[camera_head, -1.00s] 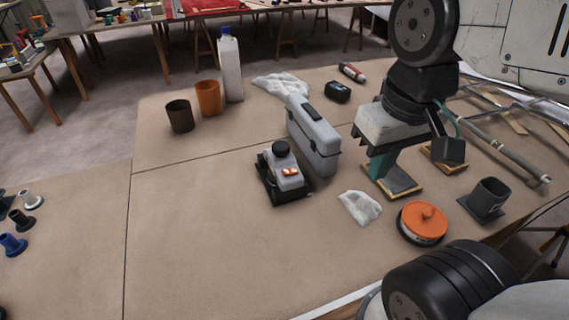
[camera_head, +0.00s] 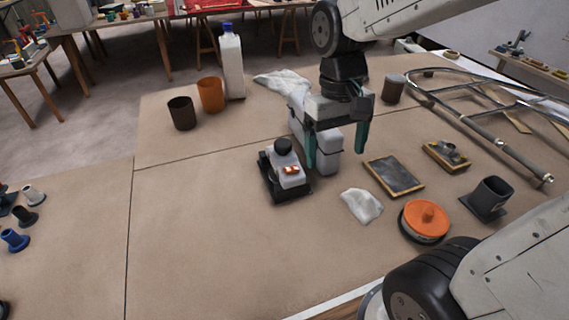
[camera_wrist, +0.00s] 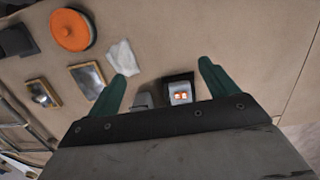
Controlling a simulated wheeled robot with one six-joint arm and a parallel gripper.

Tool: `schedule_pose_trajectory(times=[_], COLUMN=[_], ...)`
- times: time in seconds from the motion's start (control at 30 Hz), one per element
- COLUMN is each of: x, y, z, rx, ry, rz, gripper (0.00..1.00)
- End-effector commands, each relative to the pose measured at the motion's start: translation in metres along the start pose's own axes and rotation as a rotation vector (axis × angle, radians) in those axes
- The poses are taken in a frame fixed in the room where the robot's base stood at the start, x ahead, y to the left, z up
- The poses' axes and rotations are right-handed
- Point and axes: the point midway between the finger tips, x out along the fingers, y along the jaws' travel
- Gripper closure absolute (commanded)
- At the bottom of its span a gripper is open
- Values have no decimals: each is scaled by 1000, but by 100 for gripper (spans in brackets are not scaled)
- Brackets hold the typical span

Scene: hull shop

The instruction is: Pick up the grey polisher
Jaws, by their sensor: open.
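The grey polisher (camera_head: 290,181), a grey body with a black knob, orange switches and a dark base, stands on the brown table near its middle. It also shows in the wrist view (camera_wrist: 180,92), partly hidden by my gripper. My gripper (camera_head: 337,158) is open and empty, its green fingers pointing down. In the head view it is to the right of the polisher, in front of the grey toolbox (camera_head: 327,160), which it partly hides. In the wrist view, the polisher shows between the fingers of my gripper (camera_wrist: 162,72), nearer the right one.
A white cloth (camera_head: 361,205), an orange round tool (camera_head: 425,218) and a dark framed plate (camera_head: 393,177) lie to the right. A dark holder (camera_head: 490,197) stands beyond them. Two cups and a white bottle (camera_head: 232,68) stand back left. The table's front left is clear.

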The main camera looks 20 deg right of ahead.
Motion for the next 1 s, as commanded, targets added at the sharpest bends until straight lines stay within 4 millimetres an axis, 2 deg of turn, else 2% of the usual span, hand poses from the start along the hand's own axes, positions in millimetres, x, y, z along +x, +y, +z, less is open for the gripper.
schedule_pose_trajectory(times=[0.03, 0.3, 0.5, 0.63, 0.73, 1.0], x=[6, 43, 68, 68, 62, 91], y=[-2, -12, -20, -23, -25, -25], z=[-16, -104, -164, -200, -212, -216], rx=[-1, 0, 7, 17, 23, 27], ry=[-17, -33, 1, 71, 122, 126], rz=[1, 2, 1, -2, -5, -5], gripper=[15, 15, 15, 15, 15, 15])
